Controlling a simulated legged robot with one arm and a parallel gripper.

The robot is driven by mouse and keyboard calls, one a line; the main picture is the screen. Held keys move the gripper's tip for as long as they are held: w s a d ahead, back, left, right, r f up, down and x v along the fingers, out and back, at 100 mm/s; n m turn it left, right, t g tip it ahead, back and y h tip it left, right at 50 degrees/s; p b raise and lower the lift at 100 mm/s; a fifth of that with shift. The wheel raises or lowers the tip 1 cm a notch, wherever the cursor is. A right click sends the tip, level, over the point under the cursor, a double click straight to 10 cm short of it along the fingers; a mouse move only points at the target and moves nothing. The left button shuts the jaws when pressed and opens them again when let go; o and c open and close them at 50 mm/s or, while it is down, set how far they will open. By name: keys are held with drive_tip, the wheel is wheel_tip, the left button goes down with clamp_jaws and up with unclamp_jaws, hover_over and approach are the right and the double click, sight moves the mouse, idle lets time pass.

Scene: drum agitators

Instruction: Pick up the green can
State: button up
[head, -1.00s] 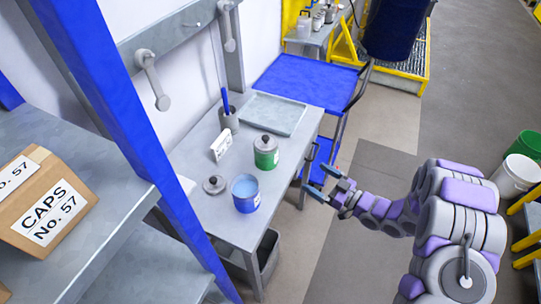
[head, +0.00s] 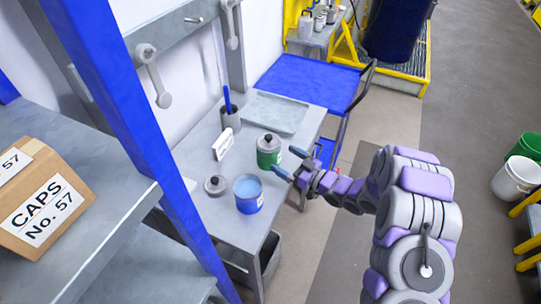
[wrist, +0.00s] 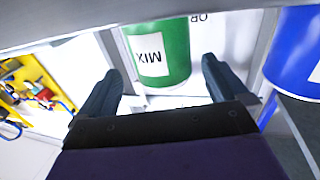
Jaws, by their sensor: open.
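The green can (head: 268,155) has a grey lid with a dark knob and stands upright on the grey workbench (head: 210,136). In the wrist view the green can (wrist: 175,62) bears a white label reading MIX and shows between the fingertips, a little beyond them. My gripper (head: 288,163) is open and empty, just right of the can in the head view. It also shows in the wrist view (wrist: 160,82). I see no contact between the fingers and the can.
A blue open can (head: 248,200) stands in front of the green can, with a loose grey lid (head: 215,185) beside it. A white sign (head: 223,144), a pen cup (head: 230,118) and a grey tray (head: 275,112) are behind. A blue post (head: 125,120) and shelf are left.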

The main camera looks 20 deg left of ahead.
sight(278, 157)
drive_tip(key=x, duration=0.3)
drive_tip(key=shift+s+a+b, duration=0.15)
drive_tip(key=shift+a+b, duration=0.1)
drive_tip(key=shift+b, duration=0.15)
drive_tip(key=shift+w+a+r+b, duration=0.25)
drive_tip(key=shift+w+a+b, duration=0.15)
drive_tip(key=shift+w, duration=0.1)
drive_tip(key=shift+a+f, duration=0.1)
drive_tip(key=shift+a, duration=0.45)
drive_tip(key=c, duration=1.1)
drive_tip(key=shift+c, duration=0.2)
